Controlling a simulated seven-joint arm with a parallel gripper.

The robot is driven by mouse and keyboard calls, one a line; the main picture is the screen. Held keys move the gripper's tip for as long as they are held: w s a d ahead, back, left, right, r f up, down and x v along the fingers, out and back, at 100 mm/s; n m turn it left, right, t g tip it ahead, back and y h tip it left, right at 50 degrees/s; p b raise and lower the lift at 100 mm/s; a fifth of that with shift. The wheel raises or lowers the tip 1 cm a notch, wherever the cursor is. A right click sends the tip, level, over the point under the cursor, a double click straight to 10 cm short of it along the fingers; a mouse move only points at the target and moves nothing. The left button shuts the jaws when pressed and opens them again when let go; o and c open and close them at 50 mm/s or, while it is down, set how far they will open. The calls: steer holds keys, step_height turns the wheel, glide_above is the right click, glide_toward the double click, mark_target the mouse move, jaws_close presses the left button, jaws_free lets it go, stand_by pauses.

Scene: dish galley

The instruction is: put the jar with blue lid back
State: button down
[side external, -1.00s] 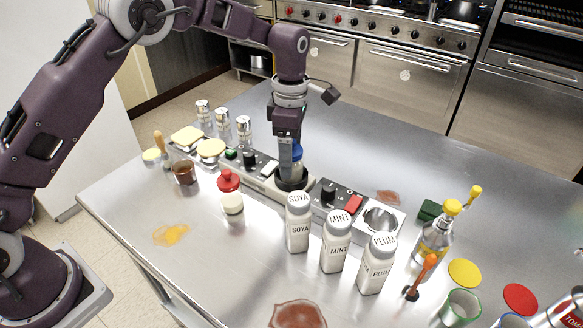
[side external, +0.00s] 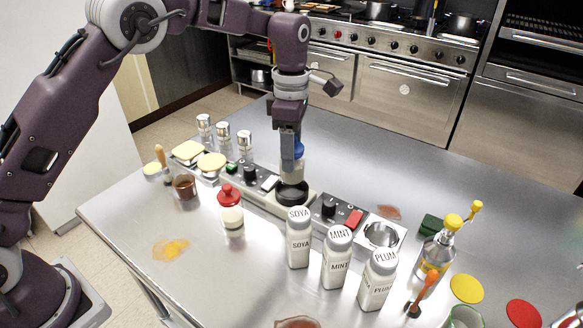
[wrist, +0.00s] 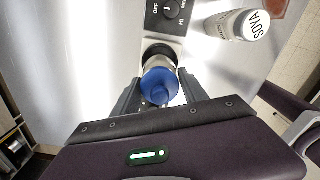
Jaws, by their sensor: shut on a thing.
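The jar with the blue lid (side external: 299,149) is upright between the fingers of my gripper (side external: 287,165). Its pale body shows below the lid, just above a round black-rimmed socket (side external: 292,195) in the grey panel. In the wrist view, the blue lid (wrist: 160,88) fills the space between my two fingers (wrist: 160,98), which are shut on the jar. The dark socket opening (wrist: 160,48) shows just beyond the jar. The jar's underside is hidden, so I cannot tell whether its base touches the socket rim.
A red-lidded jar (side external: 230,212) stands left of the socket. White shakers marked SOYA (side external: 299,240), MINT (side external: 337,260) and PLUM (side external: 378,283) stand in front to the right. A metal bowl (side external: 381,235) sits at the panel's right end. The counter behind is mostly clear.

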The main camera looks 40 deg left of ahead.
steer(key=r, duration=0.5)
steer(key=shift+s+d, duration=0.1)
steer(key=shift+s, duration=0.15)
steer(key=s+f+n, duration=0.3)
steer(key=s+n, duration=0.1)
steer(key=s, duration=0.6)
steer(key=f, duration=0.7)
steer(key=s+f, duration=0.1)
steer(key=f, duration=0.2)
steer(key=shift+d+f, duration=0.15)
steer(key=shift+f, duration=0.25)
steer(key=shift+f, duration=0.1)
steer(key=c, duration=0.6)
jaws_free()
step_height(320, 180, up, 12)
steer(key=shift+r, duration=0.2)
